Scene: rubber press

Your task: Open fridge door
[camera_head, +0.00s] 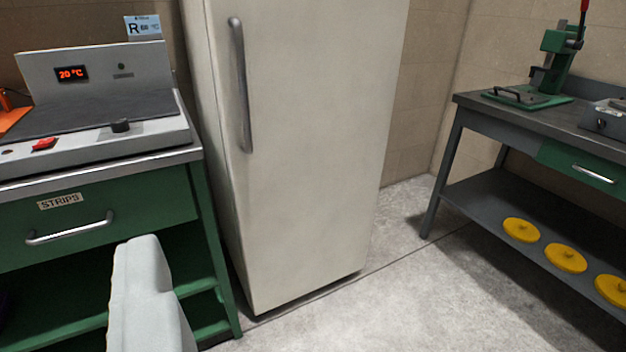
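The fridge is a tall off-white cabinet, and its door (310,140) faces me in the middle of the view. The door looks closed. A long vertical grey metal handle (241,85) is fixed near the door's left edge. The fridge top is out of the frame. The light grey end of my gripper (142,262) shows at the lower left, in front of the green bench. It is below and to the left of the handle, apart from it. Only one finger-like piece shows, so its opening cannot be judged. I see nothing held.
A green bench with a "STRIPS" drawer (110,215) and a hot plate unit (95,110) stands close on the fridge's left. On the right is a workbench (480,115) with a green press (562,60) and yellow discs (565,257) below. The floor (400,290) ahead is clear.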

